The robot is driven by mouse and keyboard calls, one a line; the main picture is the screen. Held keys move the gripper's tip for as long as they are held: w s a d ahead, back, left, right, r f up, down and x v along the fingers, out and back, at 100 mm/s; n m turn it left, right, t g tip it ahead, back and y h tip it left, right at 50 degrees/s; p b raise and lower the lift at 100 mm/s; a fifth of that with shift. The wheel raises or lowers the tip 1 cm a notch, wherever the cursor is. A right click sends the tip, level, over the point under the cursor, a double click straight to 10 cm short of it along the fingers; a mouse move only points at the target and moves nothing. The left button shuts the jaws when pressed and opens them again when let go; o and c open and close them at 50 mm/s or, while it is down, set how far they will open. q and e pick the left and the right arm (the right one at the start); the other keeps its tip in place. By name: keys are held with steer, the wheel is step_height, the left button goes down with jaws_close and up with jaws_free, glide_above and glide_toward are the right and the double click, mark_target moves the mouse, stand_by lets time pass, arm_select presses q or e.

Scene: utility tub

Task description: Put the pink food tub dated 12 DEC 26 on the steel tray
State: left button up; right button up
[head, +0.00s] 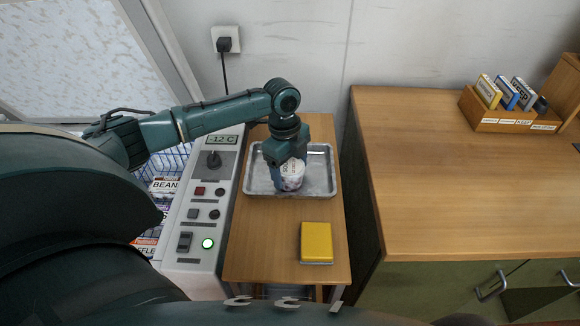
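My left gripper (287,170) points down over the steel tray (325,184), with its fingers against a small pale tub (292,177). The tub looks white with pinkish and dark patches. Its lid carries print too small to read, so I cannot confirm the date. The gripper looks shut on the tub and hides part of it. The tub is within the tray's outline and looks upright; I cannot tell whether its base touches the tray floor. The tray is otherwise empty. My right gripper is not in view.
A yellow block-like object (316,242) lies on the small wooden table (260,245) in front of the tray. A freezer control panel (202,205) stands to the left, beside a basket of packages (165,188). A wooden counter (440,170) with a card box (505,118) is to the right.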

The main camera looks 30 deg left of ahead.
arm_select(q)
steer(key=shift+r, duration=0.1)
step_height(320, 180, up, 12)
steer(key=a, duration=0.1)
steer(key=shift+a+b, duration=0.25)
steer(key=shift+b, duration=0.2)
stand_by(0.3)
